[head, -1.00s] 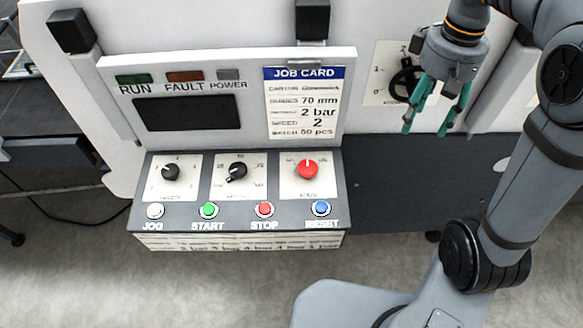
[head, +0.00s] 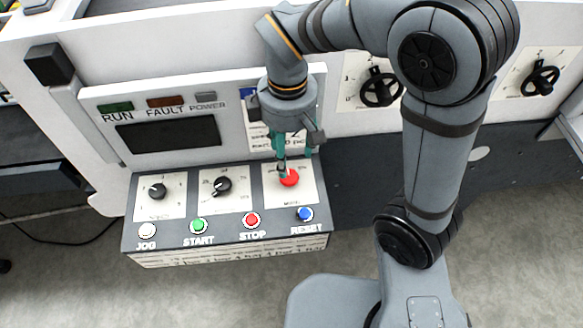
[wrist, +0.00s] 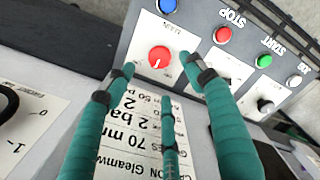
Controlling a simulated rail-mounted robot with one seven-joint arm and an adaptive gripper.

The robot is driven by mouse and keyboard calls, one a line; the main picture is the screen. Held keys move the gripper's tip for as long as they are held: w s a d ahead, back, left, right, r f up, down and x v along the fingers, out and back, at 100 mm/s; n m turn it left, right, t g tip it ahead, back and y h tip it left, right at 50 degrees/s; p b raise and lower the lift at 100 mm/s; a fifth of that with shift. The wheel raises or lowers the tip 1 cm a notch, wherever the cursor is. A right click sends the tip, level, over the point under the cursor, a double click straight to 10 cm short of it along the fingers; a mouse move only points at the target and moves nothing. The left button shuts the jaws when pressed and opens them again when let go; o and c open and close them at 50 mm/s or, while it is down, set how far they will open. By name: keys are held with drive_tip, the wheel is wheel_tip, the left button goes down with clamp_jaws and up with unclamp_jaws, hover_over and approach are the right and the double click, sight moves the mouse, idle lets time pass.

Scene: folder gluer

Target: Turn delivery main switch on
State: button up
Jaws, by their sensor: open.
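The red main knob (head: 289,178) sits on a white plate at the right of the sloping control panel (head: 129,230). It shows in the wrist view (wrist: 159,57) with a short white mark on its face. My gripper (head: 294,163) is over the knob, pointing down, with its teal fingers spread and nothing held. In the wrist view, the fingertips (wrist: 157,66) lie on either side of the knob, with a third finger below it. I cannot tell whether they touch it. In the head view a finger partly covers the knob.
Two black knobs (head: 158,191) (head: 222,185) sit left of the red one. Below are the white JOG (head: 147,230), green START (head: 199,226), red STOP (head: 252,219) and blue RESET (head: 305,214) buttons. The job card (wrist: 140,140) is close to the fingers. Black rotary handles (head: 380,87) (head: 541,80) are to the right.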

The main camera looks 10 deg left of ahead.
sight(289, 176)
wheel_tip(289, 176, down, 8)
drive_tip(key=shift+f, duration=0.2)
drive_tip(key=shift+c, duration=0.5)
drive_tip(key=c, duration=1)
